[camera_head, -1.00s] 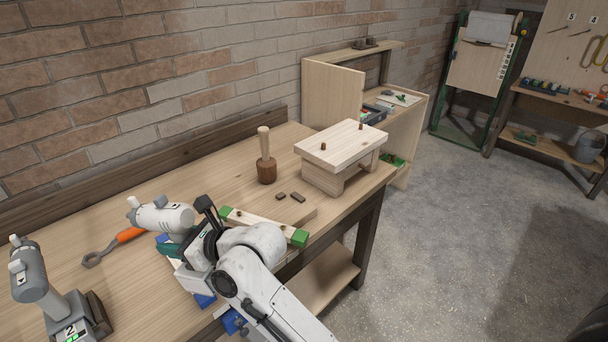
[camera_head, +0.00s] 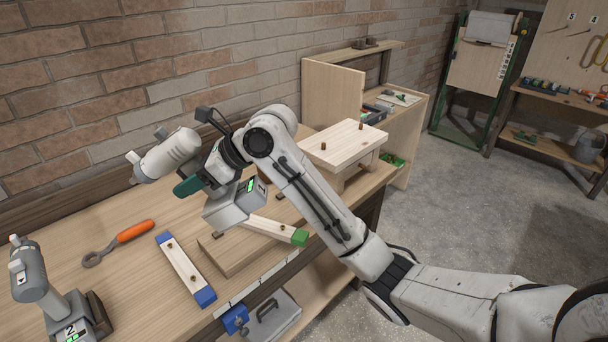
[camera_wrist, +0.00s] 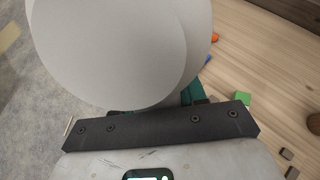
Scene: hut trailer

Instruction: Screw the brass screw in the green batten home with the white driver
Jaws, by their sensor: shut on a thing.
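The white driver (camera_head: 172,156) is in my gripper (camera_head: 200,183), which is shut on its handle. It is tilted above the bench, its head to the upper left and its base (camera_head: 235,205) with a lit green display to the lower right. In the wrist view the driver's pale round body (camera_wrist: 120,45) fills the upper left. The green batten (camera_head: 272,229) lies on the bench below and right of the driver; its near green end (camera_head: 300,237) shows, and a green end (camera_wrist: 242,98) shows in the wrist view. The rest of it and the brass screw are hidden.
A blue-ended batten (camera_head: 182,265) lies in front of the driver. An orange-handled wrench (camera_head: 134,231) lies at the left. A grey driver (camera_head: 32,275) stands at the front left. A small wooden stool (camera_head: 345,142) is at the back right, beside my arm. A blue vise (camera_head: 235,319) is at the front edge.

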